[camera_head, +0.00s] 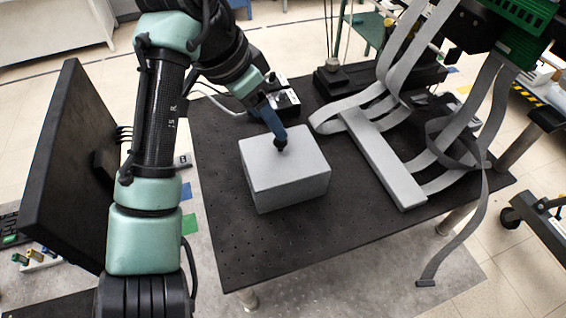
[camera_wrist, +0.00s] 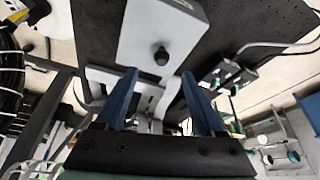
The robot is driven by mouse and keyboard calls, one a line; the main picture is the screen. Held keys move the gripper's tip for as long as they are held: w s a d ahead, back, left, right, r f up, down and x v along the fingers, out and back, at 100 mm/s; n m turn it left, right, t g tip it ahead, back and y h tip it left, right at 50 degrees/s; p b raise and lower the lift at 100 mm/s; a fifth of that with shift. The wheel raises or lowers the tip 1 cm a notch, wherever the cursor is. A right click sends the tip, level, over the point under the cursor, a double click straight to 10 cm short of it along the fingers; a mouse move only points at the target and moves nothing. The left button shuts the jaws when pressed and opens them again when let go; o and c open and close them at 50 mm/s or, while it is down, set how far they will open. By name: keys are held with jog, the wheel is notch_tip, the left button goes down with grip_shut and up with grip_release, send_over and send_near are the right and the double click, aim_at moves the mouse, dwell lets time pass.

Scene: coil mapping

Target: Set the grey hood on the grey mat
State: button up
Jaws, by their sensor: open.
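The grey hood (camera_head: 285,178) is a closed-looking grey box with a black knob (camera_head: 281,145) on top. It stands on the black perforated table, left of the grey straps. In the wrist view the hood (camera_wrist: 185,25) is ahead of my fingers, and its knob (camera_wrist: 161,56) shows near the middle, a little beyond the fingertips. My gripper (camera_head: 274,122) is over the hood's top, close to the knob. Its two blue fingers (camera_wrist: 160,76) are apart, with nothing held between them. I cannot make out a separate grey mat with certainty.
The black table (camera_head: 235,247) has bare room in front of and left of the hood. A long grey bar (camera_head: 384,160) with grey straps (camera_head: 405,75) lies to the right. Small control boxes (camera_head: 282,98) with cables stand behind the hood. A black panel (camera_head: 60,160) stands at the left.

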aim_at(276, 140)
jog(key=shift+x, duration=3.55)
jog(key=shift+a, duration=0.2)
grip_shut()
